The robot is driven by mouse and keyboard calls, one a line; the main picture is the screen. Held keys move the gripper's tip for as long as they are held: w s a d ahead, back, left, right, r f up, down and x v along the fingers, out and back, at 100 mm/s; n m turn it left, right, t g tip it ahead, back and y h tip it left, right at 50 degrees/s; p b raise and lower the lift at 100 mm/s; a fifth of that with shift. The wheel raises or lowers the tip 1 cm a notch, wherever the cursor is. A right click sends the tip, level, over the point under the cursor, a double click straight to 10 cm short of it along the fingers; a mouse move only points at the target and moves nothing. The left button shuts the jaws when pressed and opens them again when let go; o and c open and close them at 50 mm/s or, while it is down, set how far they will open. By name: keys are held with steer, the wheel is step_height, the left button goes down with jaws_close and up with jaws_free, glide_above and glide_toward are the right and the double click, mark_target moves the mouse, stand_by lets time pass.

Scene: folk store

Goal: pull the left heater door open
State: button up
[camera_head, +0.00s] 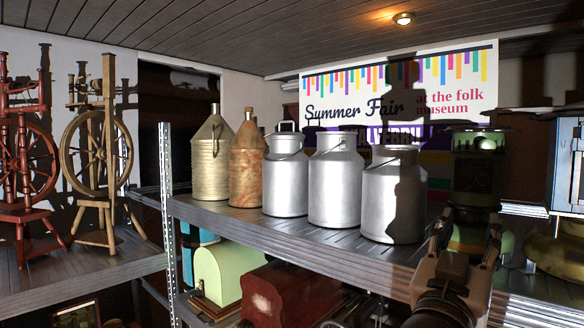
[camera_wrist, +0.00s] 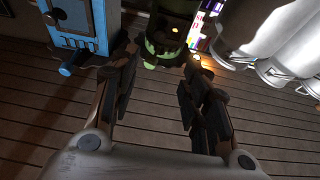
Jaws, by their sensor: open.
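A blue heater (camera_head: 568,165) is cut off at the right edge of the head view. In the wrist view, its blue front (camera_wrist: 82,22) is at top left, with a blue-tipped handle (camera_wrist: 72,66). My gripper (camera_head: 466,228) is open and empty, apart from both heaters. In the wrist view, its fingers (camera_wrist: 160,62) spread below the green heater. I cannot make out the green heater's door.
Silver milk cans (camera_head: 334,182) and two conical cans (camera_head: 211,160) line the metal shelf (camera_head: 290,243) left of my gripper. A low greenish round object (camera_head: 556,252) lies at the right. Spinning wheels (camera_head: 95,150) stand far left. Dark planks (camera_wrist: 250,115) are clear around the fingers.

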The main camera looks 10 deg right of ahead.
mark_target(483, 178)
steer(key=p+x, duration=0.4)
steer(key=x, duration=1.3)
steer(key=shift+d+f, duration=0.1)
steer(key=shift+f, duration=0.05)
steer(key=shift+c, duration=0.2)
jaws_close()
